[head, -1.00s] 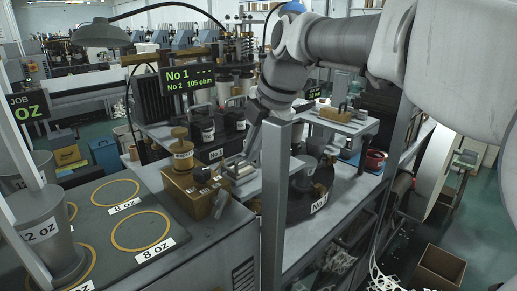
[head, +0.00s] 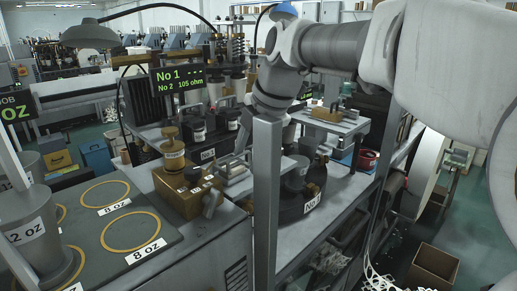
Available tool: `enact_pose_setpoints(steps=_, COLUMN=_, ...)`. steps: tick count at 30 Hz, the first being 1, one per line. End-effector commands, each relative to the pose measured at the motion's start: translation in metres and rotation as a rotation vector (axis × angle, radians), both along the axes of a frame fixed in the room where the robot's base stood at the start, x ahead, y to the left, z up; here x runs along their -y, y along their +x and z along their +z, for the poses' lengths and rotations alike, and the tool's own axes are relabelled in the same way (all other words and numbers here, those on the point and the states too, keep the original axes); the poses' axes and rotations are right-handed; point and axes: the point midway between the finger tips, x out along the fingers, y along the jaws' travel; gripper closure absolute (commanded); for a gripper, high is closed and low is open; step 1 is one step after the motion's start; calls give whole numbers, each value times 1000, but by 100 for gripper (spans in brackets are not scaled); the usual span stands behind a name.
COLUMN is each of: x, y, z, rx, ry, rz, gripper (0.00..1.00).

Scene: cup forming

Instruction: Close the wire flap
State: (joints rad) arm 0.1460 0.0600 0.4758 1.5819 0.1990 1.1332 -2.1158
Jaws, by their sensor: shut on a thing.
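A brass box (head: 178,197) with a black-marked top stands at the right edge of the grey bench, left of the upright metal post. A small silver metal piece (head: 233,172), which looks like the wire flap, lies just right of the box; its angle is hard to tell. My gripper (head: 242,143) reaches down from my wrist just left of the post, above the silver piece. The post hides part of it. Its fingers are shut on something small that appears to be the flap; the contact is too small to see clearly.
The metal post (head: 266,200) stands close in front of my arm. A dark round base (head: 300,200) marked No is right of the post. Gold rings (head: 131,233) lie on the bench at left.

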Motion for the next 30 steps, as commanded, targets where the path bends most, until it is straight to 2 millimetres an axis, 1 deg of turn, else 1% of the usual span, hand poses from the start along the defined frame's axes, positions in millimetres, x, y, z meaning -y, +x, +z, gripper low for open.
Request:
enact_pose_setpoints(steps=9, x=0, y=-1, z=1, rx=-1, ry=-2, rz=0, gripper=60)
enact_pose_setpoints(steps=11, x=1, y=-2, z=4, rx=1, ry=-1, rz=0, gripper=60)
enact_pose_setpoints(steps=14, x=3, y=-4, z=13, rx=4, ry=-1, rz=0, gripper=60)
enact_pose_setpoints(steps=17, x=8, y=-8, z=29, rx=6, ry=0, rz=-2, gripper=60)
enact_pose_setpoints(steps=24, x=27, y=-24, z=84, rx=7, ry=0, rz=-1, gripper=60)
enact_pose_setpoints(steps=30, x=41, y=-37, z=126, rx=5, ry=1, rz=-1, gripper=60)
